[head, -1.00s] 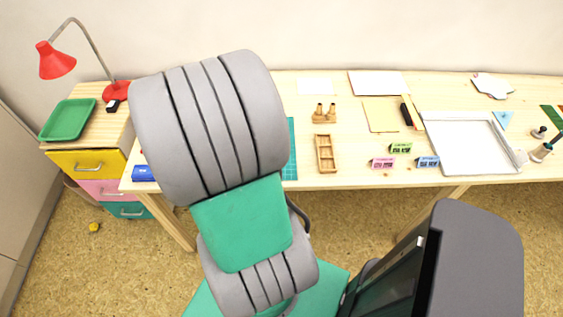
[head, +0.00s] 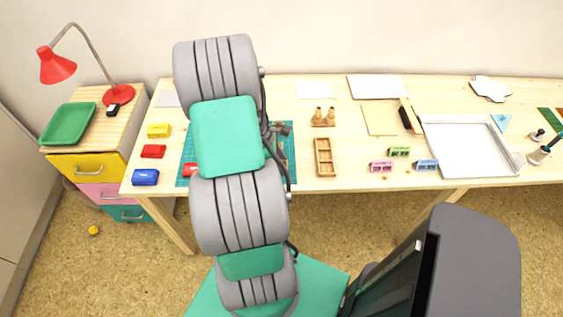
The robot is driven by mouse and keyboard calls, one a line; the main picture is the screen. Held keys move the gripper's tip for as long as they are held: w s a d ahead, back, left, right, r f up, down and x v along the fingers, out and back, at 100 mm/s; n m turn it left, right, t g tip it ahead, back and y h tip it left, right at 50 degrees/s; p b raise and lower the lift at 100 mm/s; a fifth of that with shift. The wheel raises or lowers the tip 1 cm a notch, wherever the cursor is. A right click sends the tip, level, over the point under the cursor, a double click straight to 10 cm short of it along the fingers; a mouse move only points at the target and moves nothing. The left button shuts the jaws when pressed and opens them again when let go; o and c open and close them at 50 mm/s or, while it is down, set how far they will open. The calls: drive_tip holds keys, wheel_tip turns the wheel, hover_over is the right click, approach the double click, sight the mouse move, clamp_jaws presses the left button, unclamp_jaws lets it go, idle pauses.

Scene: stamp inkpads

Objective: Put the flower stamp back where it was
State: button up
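My gripper (head: 280,133) shows only in part at the right side of my arm, over the green cutting mat (head: 290,177). My arm hides most of it, and I cannot tell whether its fingers are open or hold anything. A small wooden stand (head: 323,123) with two wooden stamps (head: 318,113) upright in it is right of the mat. I cannot tell which stamp bears the flower. A narrow wooden tray with compartments (head: 317,158) lies in front of the stand. A red inkpad (head: 190,170) lies on the mat's left part, partly behind my arm.
Yellow (head: 158,130), red (head: 153,151) and blue (head: 145,177) inkpads line the table's left end. A large white tray (head: 470,120) lies farther right.

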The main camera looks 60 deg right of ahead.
drive_tip(key=shift+f, duration=0.2)
drive_tip(key=o, duration=1.1)
